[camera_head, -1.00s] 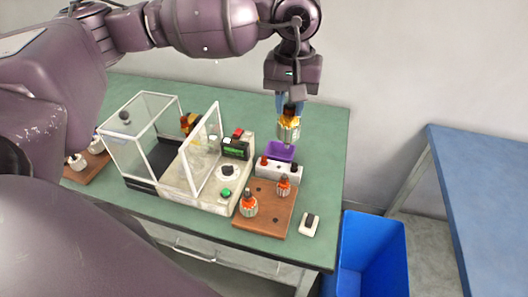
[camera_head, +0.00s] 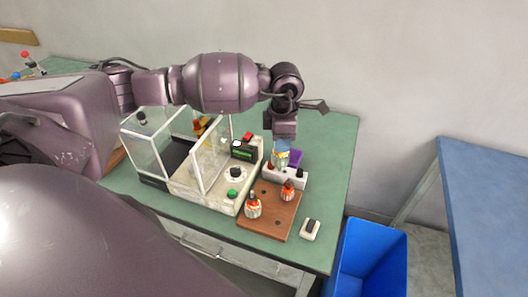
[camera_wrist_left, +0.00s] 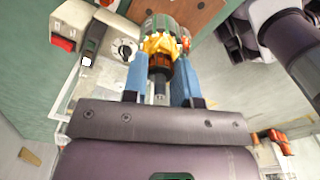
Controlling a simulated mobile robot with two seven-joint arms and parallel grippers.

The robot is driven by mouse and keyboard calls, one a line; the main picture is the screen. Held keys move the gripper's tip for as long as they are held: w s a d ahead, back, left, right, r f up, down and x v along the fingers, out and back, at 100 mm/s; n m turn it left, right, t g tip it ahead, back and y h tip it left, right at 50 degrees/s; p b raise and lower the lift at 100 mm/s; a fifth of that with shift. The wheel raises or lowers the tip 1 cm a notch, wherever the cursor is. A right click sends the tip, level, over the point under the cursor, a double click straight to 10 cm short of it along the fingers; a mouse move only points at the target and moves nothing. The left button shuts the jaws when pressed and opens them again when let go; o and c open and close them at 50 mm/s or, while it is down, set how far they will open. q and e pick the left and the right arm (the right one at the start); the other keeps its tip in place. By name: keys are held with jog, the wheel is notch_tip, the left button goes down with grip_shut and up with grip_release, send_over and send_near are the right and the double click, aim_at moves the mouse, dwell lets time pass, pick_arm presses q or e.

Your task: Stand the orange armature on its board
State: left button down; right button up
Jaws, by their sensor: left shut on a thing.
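My left gripper (camera_head: 281,148) is shut on an armature (camera_head: 281,160) with a grey core and yellow-orange windings. In the wrist view the armature (camera_wrist_left: 163,45) sits between the blue fingers (camera_wrist_left: 160,80), its core away from the palm. In the head view it hangs core-down over the back left part of the brown wooden board (camera_head: 272,222); I cannot tell how far above it. Two armatures with red-orange tops stand on the board, one at the front left (camera_head: 253,206) and one at the right (camera_head: 288,191).
A winding machine (camera_head: 205,192) with clear guards stands left of the board. A blue bin (camera_head: 370,262) stands beyond the table's right edge.

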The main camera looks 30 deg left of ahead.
pick_arm(q)
jog(key=s+a+f+n, duration=0.1)
jog(key=a+f+n, duration=0.3)
jog(key=f+n, duration=0.6)
jog(key=shift+a+f, duration=0.25)
jog(key=shift+f, duration=0.5)
jog(key=shift+f, duration=0.35)
jog(key=shift+f+b, duration=0.95)
jog(key=shift+f, duration=0.15)
dwell(0.3)
jog(key=c, duration=0.8)
grip_release()
jog(key=shift+s, duration=0.1)
jog(key=shift+r, duration=0.1)
